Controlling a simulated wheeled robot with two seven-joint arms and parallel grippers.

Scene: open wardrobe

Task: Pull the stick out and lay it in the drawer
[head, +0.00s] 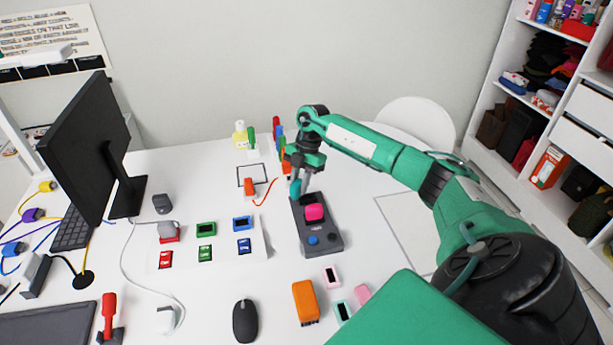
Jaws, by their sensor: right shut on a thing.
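My right gripper (297,184) points down at the back left end of a dark grey device (325,238) on the white desk. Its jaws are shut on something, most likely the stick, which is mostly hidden. A narrow teal piece shows at the fingertips; I cannot tell whether it is the stick or part of a finger. White drawers (590,104) are in the wardrobe at the far right. My left gripper is not in view.
A monitor (90,145) and keyboard stand at the left. Small coloured devices and cards lie left of the grey device. A mouse (245,320), an orange box (306,302) and pink and teal pieces lie in front. A white chair (415,120) stands behind the desk.

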